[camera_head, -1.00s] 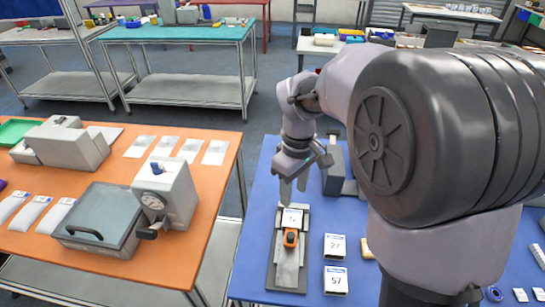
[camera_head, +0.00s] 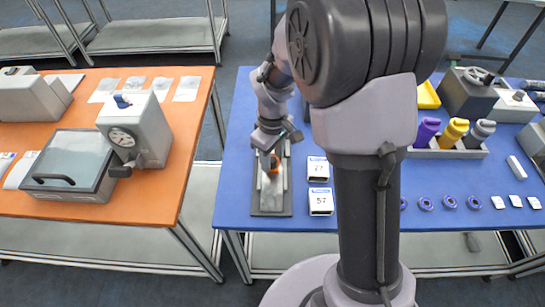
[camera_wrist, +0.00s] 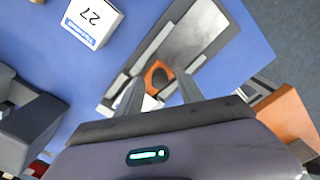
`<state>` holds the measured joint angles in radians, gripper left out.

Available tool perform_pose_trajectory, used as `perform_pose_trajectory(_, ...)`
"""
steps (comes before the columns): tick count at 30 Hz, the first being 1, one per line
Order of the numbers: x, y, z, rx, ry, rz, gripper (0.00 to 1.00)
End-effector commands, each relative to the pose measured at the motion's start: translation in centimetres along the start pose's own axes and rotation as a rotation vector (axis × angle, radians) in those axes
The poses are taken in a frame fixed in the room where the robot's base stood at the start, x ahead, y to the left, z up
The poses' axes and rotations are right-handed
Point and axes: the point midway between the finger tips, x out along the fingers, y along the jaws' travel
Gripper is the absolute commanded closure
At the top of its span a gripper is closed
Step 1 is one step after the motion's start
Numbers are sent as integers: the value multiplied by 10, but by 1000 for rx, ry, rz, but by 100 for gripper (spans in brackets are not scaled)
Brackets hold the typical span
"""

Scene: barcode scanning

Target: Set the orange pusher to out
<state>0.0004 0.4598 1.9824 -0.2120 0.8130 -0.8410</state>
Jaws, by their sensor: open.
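The orange pusher (camera_wrist: 157,74) sits on a grey metal rail fixture (camera_wrist: 187,37), on the blue table (camera_head: 235,190). In the head view the pusher (camera_head: 274,161) shows only partly below my gripper (camera_head: 268,148). In the wrist view my gripper (camera_wrist: 160,92) is open, with its two fingers pointing at the fixture, one on either side of the pusher's near end. I cannot tell whether the fingers touch the pusher. A white piece lies on the fixture beside the pusher, partly hidden by a finger.
Two white boxes, one marked 27 (camera_head: 318,169) and one marked 57 (camera_head: 321,202), stand just right of the fixture. A tray of coloured bottles (camera_head: 448,148) stands farther right. An orange table (camera_head: 150,195) with grey machines stands to the left, across a gap.

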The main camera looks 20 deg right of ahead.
Motion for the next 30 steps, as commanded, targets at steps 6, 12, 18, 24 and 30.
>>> perform_pose_trajectory(6, 0, 0, 0, 0, 0, 0, 91)
perform_pose_trajectory(12, 0, 0, 0, 0, 0, 0, 100)
perform_pose_trajectory(18, 0, 0, 0, 0, 0, 0, 100)
perform_pose_trajectory(24, 0, 0, 0, 0, 0, 0, 100)
perform_pose_trajectory(30, 0, 0, 0, 0, 0, 0, 100)
